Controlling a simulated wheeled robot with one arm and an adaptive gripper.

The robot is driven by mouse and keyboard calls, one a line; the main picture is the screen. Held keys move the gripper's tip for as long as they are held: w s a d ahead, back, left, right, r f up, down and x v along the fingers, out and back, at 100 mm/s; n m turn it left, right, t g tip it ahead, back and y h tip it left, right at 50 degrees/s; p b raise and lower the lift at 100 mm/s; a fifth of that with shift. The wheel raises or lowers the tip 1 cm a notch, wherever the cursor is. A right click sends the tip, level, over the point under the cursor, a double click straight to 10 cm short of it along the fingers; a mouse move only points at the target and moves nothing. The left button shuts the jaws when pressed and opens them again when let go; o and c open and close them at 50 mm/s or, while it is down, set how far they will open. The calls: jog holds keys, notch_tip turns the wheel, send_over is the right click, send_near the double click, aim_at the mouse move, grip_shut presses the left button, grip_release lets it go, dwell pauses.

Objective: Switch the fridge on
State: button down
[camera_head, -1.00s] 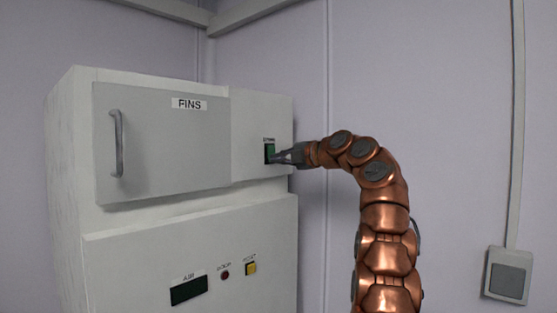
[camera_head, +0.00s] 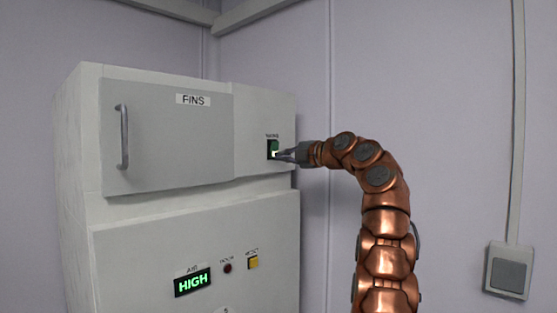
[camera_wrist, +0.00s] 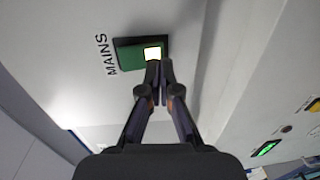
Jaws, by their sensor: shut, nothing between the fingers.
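The white cabinet (camera_head: 80,215) stands at the left in the head view, with a grey door labelled FINS (camera_head: 165,140). The green MAINS switch (camera_head: 272,146) is on its upper right panel. In the wrist view the switch (camera_wrist: 131,56) has a bright lit patch at its right end. My gripper (camera_head: 277,155) is shut and empty, with its fingertips at the switch. The fingertips (camera_wrist: 158,66) are just below the lit patch in the wrist view and seem to touch or nearly touch it. The AIR display (camera_head: 193,282) reads HIGH in green.
A dark red HOUR-like labelled button (camera_head: 227,268) and a yellow RESET button (camera_head: 252,262) sit on the lower panel. A door handle (camera_head: 122,137) is at the left. A grey wall switch (camera_head: 508,272) is at the far right.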

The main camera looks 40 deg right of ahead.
jog(key=s+d+f+b, duration=0.1)
jog(key=s+b, duration=0.3)
jog(key=s, duration=0.9)
jog(key=shift+d+f, duration=0.15)
jog(key=shift+d, duration=0.45)
